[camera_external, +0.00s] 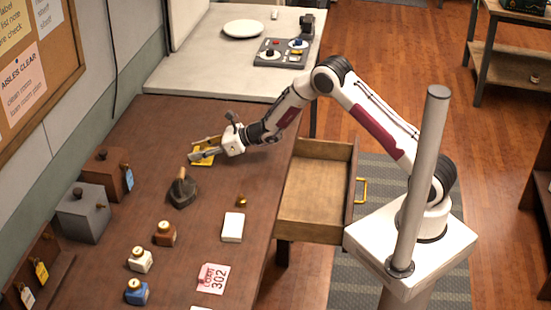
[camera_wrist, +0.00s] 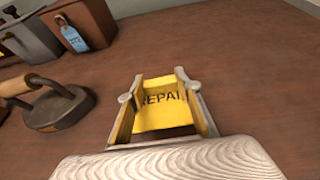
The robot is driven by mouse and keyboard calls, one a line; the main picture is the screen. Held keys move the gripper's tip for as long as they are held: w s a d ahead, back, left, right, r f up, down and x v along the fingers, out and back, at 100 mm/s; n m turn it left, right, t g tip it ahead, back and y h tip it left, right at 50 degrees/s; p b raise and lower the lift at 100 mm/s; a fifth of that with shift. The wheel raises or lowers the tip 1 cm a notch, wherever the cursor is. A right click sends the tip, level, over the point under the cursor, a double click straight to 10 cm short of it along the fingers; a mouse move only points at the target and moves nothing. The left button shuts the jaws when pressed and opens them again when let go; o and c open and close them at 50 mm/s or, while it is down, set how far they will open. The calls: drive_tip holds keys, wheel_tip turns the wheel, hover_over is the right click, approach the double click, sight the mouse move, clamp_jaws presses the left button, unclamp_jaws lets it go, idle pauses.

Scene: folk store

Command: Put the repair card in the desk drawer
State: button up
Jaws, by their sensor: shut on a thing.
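The repair card (camera_external: 204,158) is a yellow piece with dark lettering, over the far part of the brown desk. In the wrist view the card (camera_wrist: 165,115) shows part of the word "REPAIR" between the two fingers. My gripper (camera_external: 202,152) is shut on it; the fingers also show in the wrist view (camera_wrist: 160,78). I cannot tell whether the card touches the desktop. The desk drawer (camera_external: 312,215) is pulled out on the desk's right side. Its inside looks empty, and its yellow handle (camera_external: 362,190) faces right.
An old iron (camera_external: 182,190) stands near my gripper, left of it in the wrist view (camera_wrist: 62,108). Several small bottles, a white block (camera_external: 232,227) and a pink 302 tag (camera_external: 213,278) are on the near desktop. Two boxes stand along the wall side.

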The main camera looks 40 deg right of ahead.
wheel_tip(320, 180, up, 10)
drive_tip(key=shift+f, duration=0.25)
idle(0.3)
idle(0.8)
drive_tip(key=s+d+r+m+t+h, duration=0.1)
drive_tip(key=s+d+m+h, duration=0.2)
drive_tip(key=d, duration=1.1)
drive_tip(key=s+d+r+m+t+h, duration=0.2)
drive_tip(key=d+m+h, duration=0.1)
drive_tip(key=d, duration=1.2)
drive_tip(key=s+d+r+m+t+h, duration=0.1)
drive_tip(key=s+d+m+h, duration=0.2)
drive_tip(key=d, duration=1.2)
drive_tip(key=shift+s+r+m+t+h, duration=0.3)
drive_tip(key=shift+r+m+t+h, duration=0.1)
drive_tip(key=shift+h, duration=0.2)
drive_tip(key=shift+a, duration=0.1)
